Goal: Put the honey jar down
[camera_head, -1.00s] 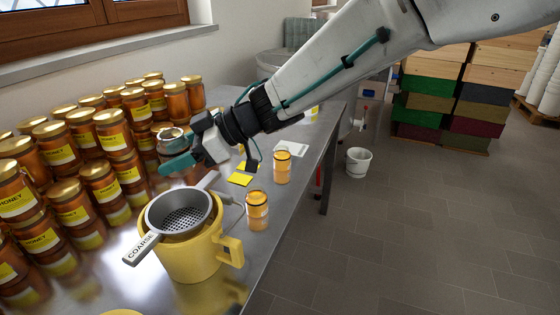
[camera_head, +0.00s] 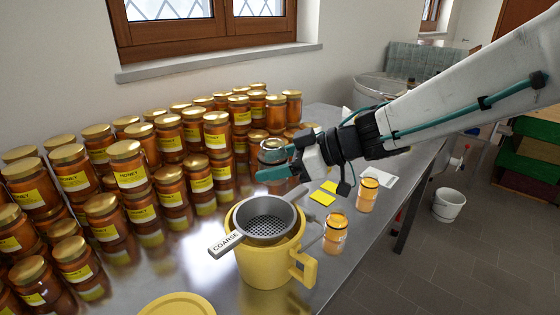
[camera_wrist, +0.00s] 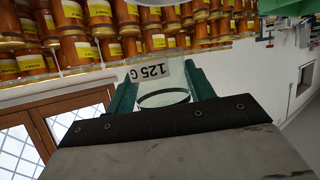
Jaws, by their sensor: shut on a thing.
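My gripper (camera_head: 273,166) is shut on a small glass jar (camera_head: 272,146), its green jaws on either side of it. In the wrist view the jar (camera_wrist: 162,82) looks clear, with a white "125 G" label that reads upside down. It is hard to tell how full it is. In the head view the jar is in front of the stacked honey jars and above and behind the strainer. I cannot tell whether its base touches anything. Two similar small amber jars, a nearer one (camera_head: 335,234) and a farther one (camera_head: 367,195), stand on the metal table (camera_head: 190,262).
A yellow bucket (camera_head: 262,265) carries a strainer (camera_head: 268,222) marked "COARSE". Many stacked honey jars (camera_head: 130,166) fill the left and back. Yellow notes (camera_head: 322,198) and a white sheet (camera_head: 378,177) lie right of the gripper. A yellow lid (camera_head: 178,306) is in front.

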